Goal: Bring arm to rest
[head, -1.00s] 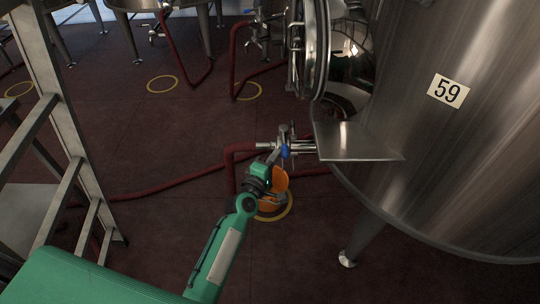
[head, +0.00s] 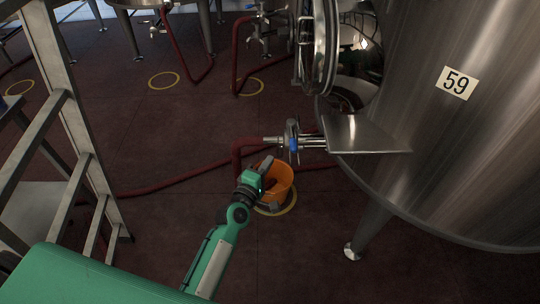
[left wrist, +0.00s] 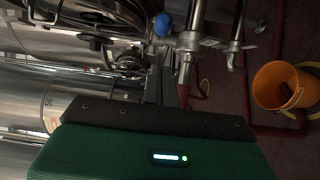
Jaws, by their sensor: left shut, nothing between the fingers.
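My left gripper (head: 268,167) is shut and empty at the end of my green arm. In the head view it overlaps the left rim of an orange bucket (head: 283,182); I cannot tell whether they touch. The bucket stands on the dark red floor inside a yellow ring. In the left wrist view the bucket (left wrist: 285,86) is at the right, apart from my gripper (left wrist: 168,92). A valve with a blue handle (head: 293,144) sits just above the gripper in the head view, and the blue knob (left wrist: 162,25) also shows in the left wrist view. My right gripper is not in view.
A large steel tank labelled 59 (head: 458,84) fills the right side, with a ledge (head: 362,134) jutting out. A metal ladder (head: 75,135) stands at the left. Red hoses (head: 180,185) lie across the floor. Open floor (head: 150,130) lies between ladder and valve.

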